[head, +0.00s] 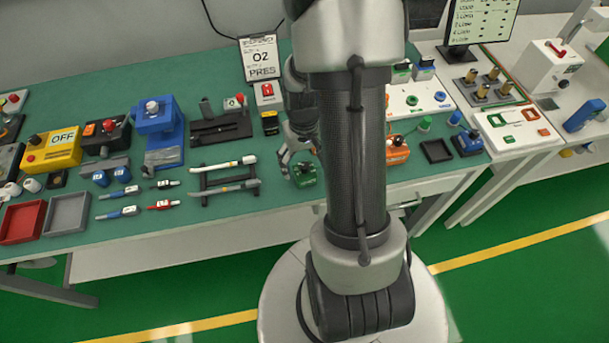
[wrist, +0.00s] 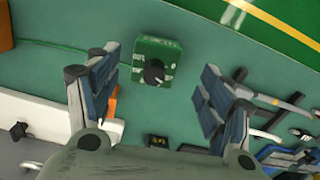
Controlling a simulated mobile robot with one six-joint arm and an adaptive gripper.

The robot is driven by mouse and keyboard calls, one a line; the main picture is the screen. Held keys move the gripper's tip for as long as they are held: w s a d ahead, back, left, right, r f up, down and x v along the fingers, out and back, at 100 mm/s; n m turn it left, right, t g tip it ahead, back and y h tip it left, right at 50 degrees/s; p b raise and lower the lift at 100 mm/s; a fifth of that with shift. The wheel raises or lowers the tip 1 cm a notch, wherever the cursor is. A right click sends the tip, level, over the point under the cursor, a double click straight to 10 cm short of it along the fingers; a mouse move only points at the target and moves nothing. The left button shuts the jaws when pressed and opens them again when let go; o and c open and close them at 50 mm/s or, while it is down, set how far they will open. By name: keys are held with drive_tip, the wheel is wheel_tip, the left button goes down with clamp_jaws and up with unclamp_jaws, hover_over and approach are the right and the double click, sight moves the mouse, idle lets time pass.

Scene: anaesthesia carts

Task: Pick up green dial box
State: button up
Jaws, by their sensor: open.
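The green dial box (head: 305,174) sits on the green table top near its front edge, partly hidden by my arm in the head view. In the wrist view the green dial box (wrist: 145,73) shows from above, with a black dial and white markings. My gripper (wrist: 156,67) is open, with one finger on each side of the box in the picture and visible gaps between. Nothing is held. In the head view my gripper (head: 298,152) is just above and behind the box, partly hidden by my arm.
A black rack with pens (head: 225,184) lies left of the box. An orange device (head: 397,150) stands to the right, past my arm. A black tray (head: 436,151) is further right. A small black and yellow device (head: 270,124) stands behind. The table's front edge is close.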

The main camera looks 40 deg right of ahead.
sight(305, 165)
drive_tip(key=f, duration=0.2)
drive_tip(key=f+b, duration=0.1)
drive_tip(key=d+f+b, duration=0.1)
drive_tip(key=f, duration=0.1)
drive_tip(key=shift+w+f, duration=0.25)
drive_tip(key=shift+f, duration=0.05)
drive_tip(key=shift+r, duration=0.1)
drive_tip(key=c, duration=1.6)
drive_tip(key=shift+o, duration=0.2)
wheel_tip(305, 165, up, 20)
drive_tip(key=p, duration=0.6)
